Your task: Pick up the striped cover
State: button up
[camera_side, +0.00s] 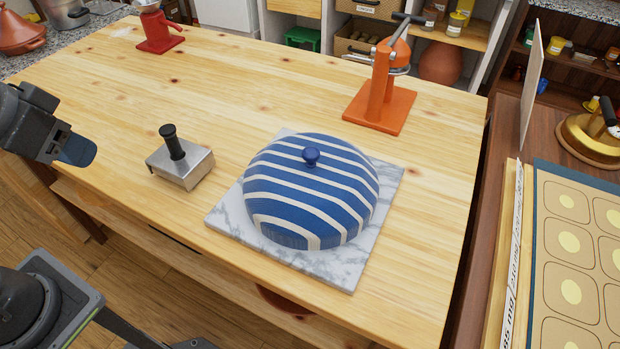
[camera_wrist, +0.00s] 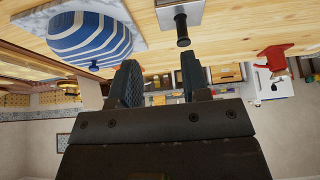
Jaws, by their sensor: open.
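The striped cover (camera_side: 311,205) is a blue and white dome with a small blue knob (camera_side: 311,156) on top. It sits on a grey-white marble slab (camera_side: 345,274) on the wooden table. My gripper (camera_side: 78,150) is at the left of the side view, over the table's left edge, well apart from the cover. In the wrist view my gripper (camera_wrist: 159,80) shows its two fingers spread with nothing between them. The striped cover (camera_wrist: 90,38) shows there at upper left, beyond the fingers.
A metal press with a black handle (camera_side: 180,160) stands between my gripper and the slab. An orange press (camera_side: 381,100) stands behind the slab, and a red one (camera_side: 158,33) at the far left. The table's left middle is mostly clear. A wooden counter adjoins at right.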

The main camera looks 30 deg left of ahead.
jog(key=o, duration=0.4)
jog(key=w+d+r+n+g, duration=0.1)
jog(key=w+d+r+n, duration=0.15)
jog(key=w+r, duration=0.3)
jog(key=n+g, duration=0.5)
jog(key=n, duration=0.2)
send_over(311, 150)
notch_tip(311, 150, down, 3)
jog(key=f, duration=0.8)
jog(key=shift+s+a, duration=0.15)
jog(key=shift+s, duration=0.2)
jog(key=shift+w+f, duration=0.15)
jog(key=shift+f, duration=1.3)
jog(key=shift+w+f, duration=0.15)
jog(key=shift+f, duration=1.3)
